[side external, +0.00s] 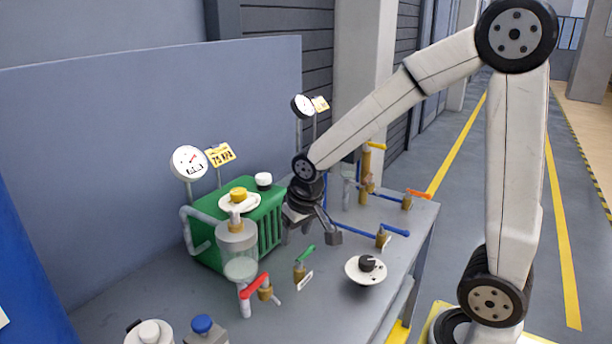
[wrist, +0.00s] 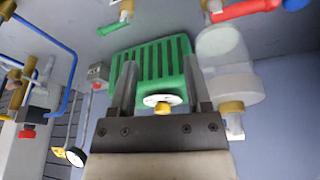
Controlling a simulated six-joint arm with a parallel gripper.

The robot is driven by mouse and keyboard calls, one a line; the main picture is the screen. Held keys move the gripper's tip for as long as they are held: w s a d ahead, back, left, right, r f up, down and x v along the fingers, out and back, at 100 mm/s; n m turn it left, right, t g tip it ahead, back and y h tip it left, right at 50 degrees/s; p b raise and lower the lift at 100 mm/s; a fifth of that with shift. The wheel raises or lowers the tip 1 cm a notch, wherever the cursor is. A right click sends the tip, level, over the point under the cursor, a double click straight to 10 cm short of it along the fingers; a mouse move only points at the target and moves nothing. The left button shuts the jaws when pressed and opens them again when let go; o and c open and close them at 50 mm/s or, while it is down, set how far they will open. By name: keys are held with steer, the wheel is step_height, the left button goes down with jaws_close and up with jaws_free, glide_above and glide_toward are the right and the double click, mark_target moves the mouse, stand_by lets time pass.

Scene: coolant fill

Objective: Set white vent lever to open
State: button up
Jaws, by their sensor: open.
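The levers whose colours I can tell are a green lever (side external: 306,252), a red lever (side external: 254,287), a blue lever (side external: 395,230), an orange lever (side external: 418,193) and a yellow lever (side external: 376,146). My gripper (side external: 312,234) is open, pointing down over the bench to the right of the green radiator box (side external: 270,236). In the wrist view my gripper (wrist: 160,62) shows two spread fingers with nothing held between them. The green box (wrist: 152,63) appears behind them. My wrist hides part of the bench behind it.
A clear reservoir (side external: 236,243) stands at the box's front. A white dial with a black knob (side external: 366,270) sits near the bench's right edge. Two gauges, the left one (side external: 188,163) and the rear one (side external: 302,105), stand on posts.

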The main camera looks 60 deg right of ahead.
steer(key=w+d+r+m+h, duration=0.1)
steer(key=w+d+r+m, duration=0.2)
steer(key=w+d+r, duration=0.25)
steer(key=m+y, duration=0.2)
steer(key=m, duration=1)
glide_toward(249, 199)
steer(key=shift+w+a+f+g, duration=0.1)
steer(key=shift+w+f+g, duration=0.3)
steer(key=shift+w+f, duration=0.1)
steer(key=shift+f, duration=0.15)
steer(key=shift+w+f, duration=0.25)
steer(key=shift+f, duration=1)
steer(key=shift+w+f, duration=0.2)
steer(key=shift+f, duration=1.05)
steer(key=shift+w+f, duration=0.25)
steer(key=shift+f, duration=1)
